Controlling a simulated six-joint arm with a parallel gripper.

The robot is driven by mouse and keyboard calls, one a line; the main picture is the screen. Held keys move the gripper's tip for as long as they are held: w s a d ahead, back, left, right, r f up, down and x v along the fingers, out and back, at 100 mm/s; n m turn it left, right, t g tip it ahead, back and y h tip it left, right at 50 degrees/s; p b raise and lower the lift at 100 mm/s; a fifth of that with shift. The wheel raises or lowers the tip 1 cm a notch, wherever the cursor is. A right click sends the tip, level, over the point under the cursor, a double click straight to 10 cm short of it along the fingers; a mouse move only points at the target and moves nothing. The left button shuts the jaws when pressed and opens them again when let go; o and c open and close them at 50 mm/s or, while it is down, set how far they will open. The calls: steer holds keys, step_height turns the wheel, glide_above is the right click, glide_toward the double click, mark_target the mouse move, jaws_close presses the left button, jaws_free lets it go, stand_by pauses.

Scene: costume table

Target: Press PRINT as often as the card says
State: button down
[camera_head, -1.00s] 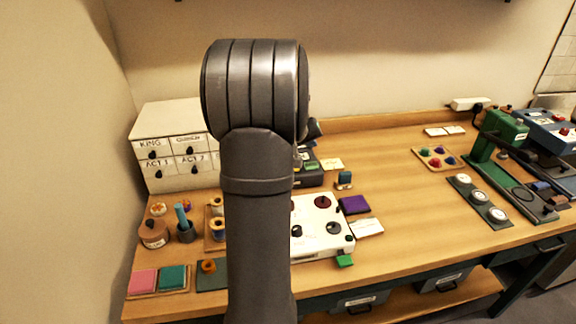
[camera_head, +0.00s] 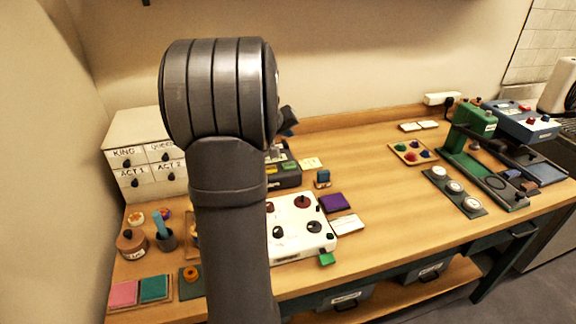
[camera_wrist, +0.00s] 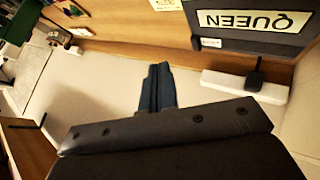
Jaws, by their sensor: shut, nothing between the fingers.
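My gripper's two dark fingers (camera_wrist: 157,88) are shut and empty in the wrist view, with a pale wall behind them. A dark machine (camera_head: 287,176) with yellow and green keys stands partly behind my arm. A pale yellow card (camera_head: 311,163) lies beside it, and a white card (camera_head: 347,225) lies farther forward. I cannot read either card, and no PRINT label is legible. The wrist view shows a dark box labelled QUEEN (camera_wrist: 253,20), upside down, apart from the fingers.
A white panel with knobs (camera_head: 300,238) sits at the front, beside a purple pad (camera_head: 335,202). A cream drawer cabinet (camera_head: 140,135) stands left. A green press (camera_head: 470,140) and blue machine (camera_head: 522,122) stand right. The table's middle is fairly clear.

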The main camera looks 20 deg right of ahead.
mark_target(288, 167)
steer(key=shift+f, duration=4.4)
steer(key=shift+f, duration=0.15)
steer(key=shift+f, duration=0.3)
steer(key=shift+f, duration=0.45)
steer(key=shift+r, duration=0.9)
steer(key=shift+r, duration=2.5)
